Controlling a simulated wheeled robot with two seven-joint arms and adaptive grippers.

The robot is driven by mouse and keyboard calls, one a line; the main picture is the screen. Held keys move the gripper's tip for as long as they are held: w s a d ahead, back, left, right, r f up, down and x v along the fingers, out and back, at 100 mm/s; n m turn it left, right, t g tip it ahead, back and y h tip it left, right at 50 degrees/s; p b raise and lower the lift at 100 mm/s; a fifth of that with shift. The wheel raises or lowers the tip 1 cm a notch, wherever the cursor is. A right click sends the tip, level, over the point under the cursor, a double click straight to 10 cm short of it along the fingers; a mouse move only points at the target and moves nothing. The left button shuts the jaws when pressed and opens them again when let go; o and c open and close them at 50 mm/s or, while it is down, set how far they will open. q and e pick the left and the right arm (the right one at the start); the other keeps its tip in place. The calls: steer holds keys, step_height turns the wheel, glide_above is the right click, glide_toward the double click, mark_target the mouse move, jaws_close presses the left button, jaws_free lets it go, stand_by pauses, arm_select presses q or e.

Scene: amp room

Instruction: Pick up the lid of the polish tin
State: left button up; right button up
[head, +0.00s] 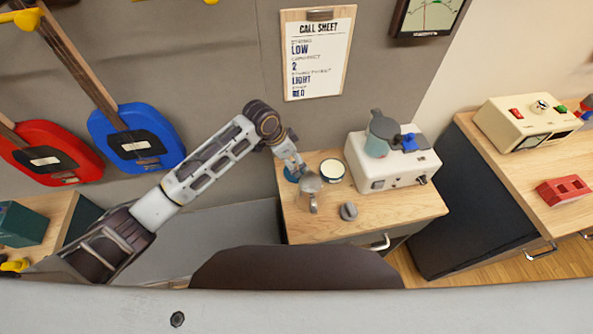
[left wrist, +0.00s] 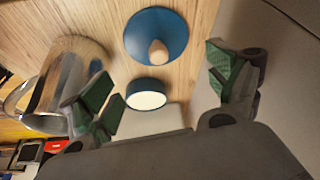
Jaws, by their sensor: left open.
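The lid (left wrist: 174,27) is a blue round disc with a pale wooden knob, lying on the wooden cabinet top. In the head view the lid (head: 290,175) shows partly behind my left gripper (head: 297,168). The polish tin (left wrist: 146,94), blue-sided with a white top face, stands apart from the lid; it also shows in the head view (head: 332,171). In the left wrist view my left gripper (left wrist: 160,78) is open and empty, its green-padded fingers spread wide, with the lid beyond the gap between them. My right gripper is not in view.
A metal pitcher (head: 309,191) stands close to the lid and to one finger. A grey knob-like object (head: 348,211) lies near the front. A white box (head: 375,175) carrying a teal-and-grey pot (head: 378,138) stands right of the tin. The wall rises behind the cabinet.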

mark_target(296, 165)
arm_select(q)
steer(key=shift+f, duration=0.15)
steer(key=x, duration=0.3)
steer(key=shift+s+a+f, duration=0.15)
steer(key=shift+a+f, duration=0.05)
steer(key=shift+a, duration=0.1)
steer(key=shift+x, duration=0.9)
steer(key=shift+c, duration=0.5)
